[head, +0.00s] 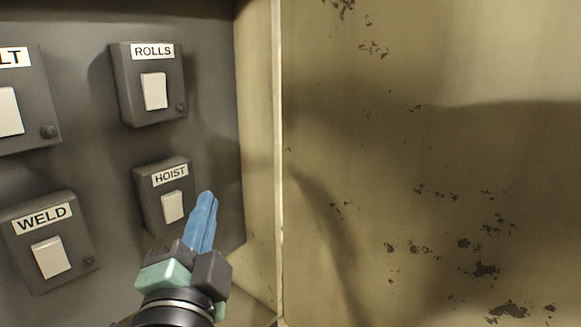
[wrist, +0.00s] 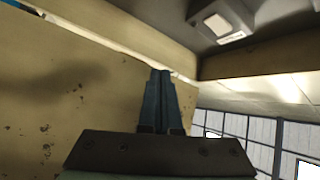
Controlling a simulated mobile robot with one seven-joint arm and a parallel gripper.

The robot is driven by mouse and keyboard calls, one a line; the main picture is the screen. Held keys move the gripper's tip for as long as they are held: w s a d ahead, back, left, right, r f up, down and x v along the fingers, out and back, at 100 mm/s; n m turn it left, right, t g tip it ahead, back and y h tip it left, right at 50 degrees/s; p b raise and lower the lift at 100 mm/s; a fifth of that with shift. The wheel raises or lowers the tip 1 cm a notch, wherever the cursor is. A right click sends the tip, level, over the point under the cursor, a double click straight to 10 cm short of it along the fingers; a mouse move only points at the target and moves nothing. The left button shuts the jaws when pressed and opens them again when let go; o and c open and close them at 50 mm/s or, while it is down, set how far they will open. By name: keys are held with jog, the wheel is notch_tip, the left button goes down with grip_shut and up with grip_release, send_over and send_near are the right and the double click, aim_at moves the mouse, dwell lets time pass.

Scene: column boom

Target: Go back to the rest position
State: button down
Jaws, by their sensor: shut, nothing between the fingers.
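My gripper (head: 207,197) is in the lower middle of the head view, with its blue fingers together and nothing between them. It points up, just right of the switch box labelled HOIST (head: 163,196); I cannot tell whether it touches the box. In the wrist view my gripper (wrist: 161,73) shows its closed fingers in front of a pale edge of the cabinet. A grey box with a light switch plate (wrist: 218,25) is at the top of the wrist view; its label is not readable.
A dark panel carries boxes labelled ROLLS (head: 153,90) and WELD (head: 51,254), and one cut off, ending in LT (head: 10,110). A worn yellowish wall or door (head: 430,150) fills the right side, with its edge close to my gripper. Windows (wrist: 240,128) show at lower right.

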jog(key=s+d+r+n+t+h, duration=0.1)
jog(key=s+d+r+n+t, duration=0.4)
jog(key=r, duration=0.5)
jog(key=s+d+r+n+t, duration=0.2)
jog(key=s+d+r+n, duration=0.45)
jog(key=r, duration=0.45)
notch_tip(320, 180, up, 16)
jog(key=p, duration=1.6)
jog(key=shift+a, duration=0.2)
